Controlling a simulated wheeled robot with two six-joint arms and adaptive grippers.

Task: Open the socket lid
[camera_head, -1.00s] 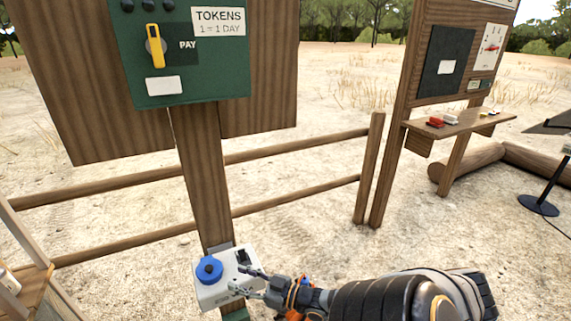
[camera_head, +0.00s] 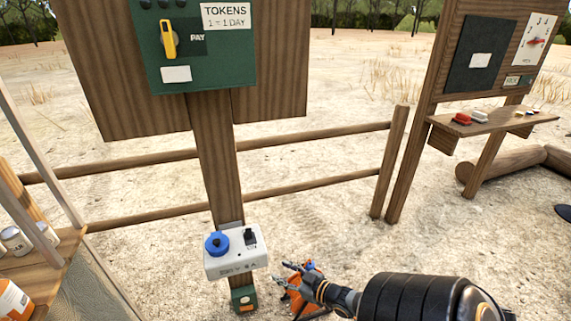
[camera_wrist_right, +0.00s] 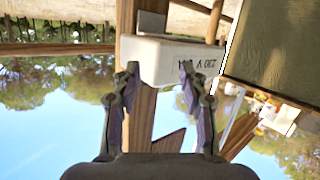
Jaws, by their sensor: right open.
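The white socket box (camera_head: 236,263) is mounted low on the wooden post. The round blue socket lid (camera_head: 217,244) is on its top left and looks shut. A black switch (camera_head: 250,238) is to the right of the lid. My right gripper (camera_head: 284,273) is open and empty, just right of the box and apart from it in the head view. In the right wrist view the white box (camera_wrist_right: 165,58) lies beyond the open fingers (camera_wrist_right: 159,72), and the blue lid is not visible there. My left gripper is not in view.
A green token panel (camera_head: 205,62) with a yellow handle (camera_head: 168,39) is higher on the post (camera_head: 215,150). Rail fences run behind it. A wooden shelf with jars (camera_head: 15,240) is at the left.

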